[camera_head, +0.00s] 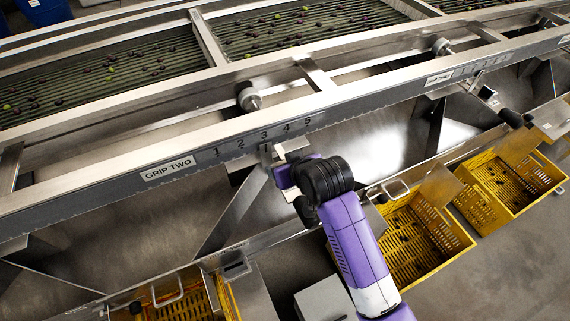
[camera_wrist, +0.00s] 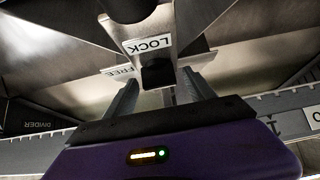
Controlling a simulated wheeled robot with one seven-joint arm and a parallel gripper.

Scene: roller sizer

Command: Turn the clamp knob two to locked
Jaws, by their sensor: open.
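A small dark block (camera_wrist: 157,73), which looks like the clamp knob, shows in the wrist view. A LOCK label (camera_wrist: 147,44) lies just above it and a FREE label (camera_wrist: 122,70) to its left. I cannot tell which way the knob points. My gripper (camera_wrist: 158,84) is open, with one finger on each side of the block; contact is not clear. The knob is not clearly visible there.
The long metal rail (camera_head: 100,190) runs diagonally across the head view. Roller beds with fruit (camera_head: 290,30) lie behind it. Yellow crates (camera_head: 415,235) stand below, beside my arm. A dark rounded part (camera_wrist: 130,8) hangs at the top of the wrist view.

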